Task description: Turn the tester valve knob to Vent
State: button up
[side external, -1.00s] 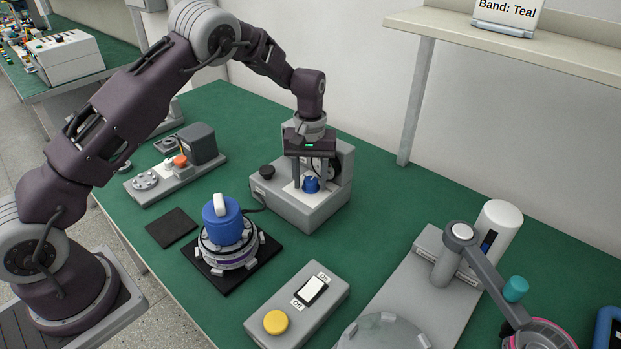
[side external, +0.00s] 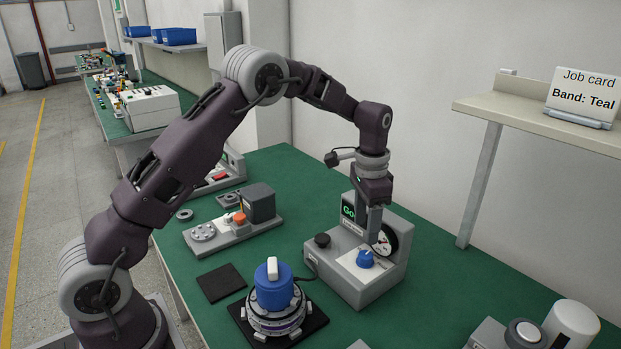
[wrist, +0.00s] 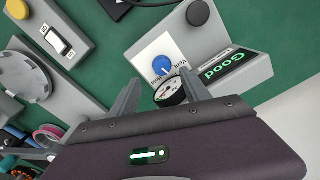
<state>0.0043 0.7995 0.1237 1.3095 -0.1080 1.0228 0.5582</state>
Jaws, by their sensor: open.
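The tester (side external: 375,285) is a grey box with a small blue valve knob (side external: 365,259) on a white label plate. In the wrist view the knob (wrist: 163,66) lies between and slightly beyond my fingertips, with printing beside it that looks like "Vent". I cannot tell exactly where the knob points. My gripper (side external: 371,238) is open and empty, above and behind the knob, in front of the round gauge (side external: 388,240). It also shows in the wrist view (wrist: 160,78). The tester display (wrist: 223,68) reads "Good" in green; my gripper partly hides it in the side view.
A black knob (side external: 322,240) stands on the tester's left. A blue-capped hub motor (side external: 274,288) sits on a black mat in front. A grey fixture (side external: 232,230) is behind left. A switch box with a yellow button (wrist: 22,80) lies nearby. A job card (side external: 583,95) reads "Band: Teal".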

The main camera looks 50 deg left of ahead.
jog(key=s+d+r+n+t, duration=0.2)
jog(key=s+r+t, duration=0.1)
jog(key=s+r, duration=1.4)
jog(key=shift+r+n, duration=0.25)
jog(key=shift+n, duration=0.15)
jog(key=shift+d, duration=0.1)
jog(key=n+t, duration=0.1)
jog(key=n, duration=0.2)
send_near(365, 255)
jog(key=shift+w+d+f+y, duration=0.1)
jog(key=shift+w+f+y, duration=0.05)
jog(key=shift+f, duration=0.45)
jog(key=shift+w+d+f+y, duration=0.1)
jog(key=shift+w+f+y, duration=0.05)
jog(key=shift+f, duration=0.4)
jog(key=x, duration=0.6)
jog(key=shift+w+f, duration=0.15)
jog(key=shift+w, duration=0.05)
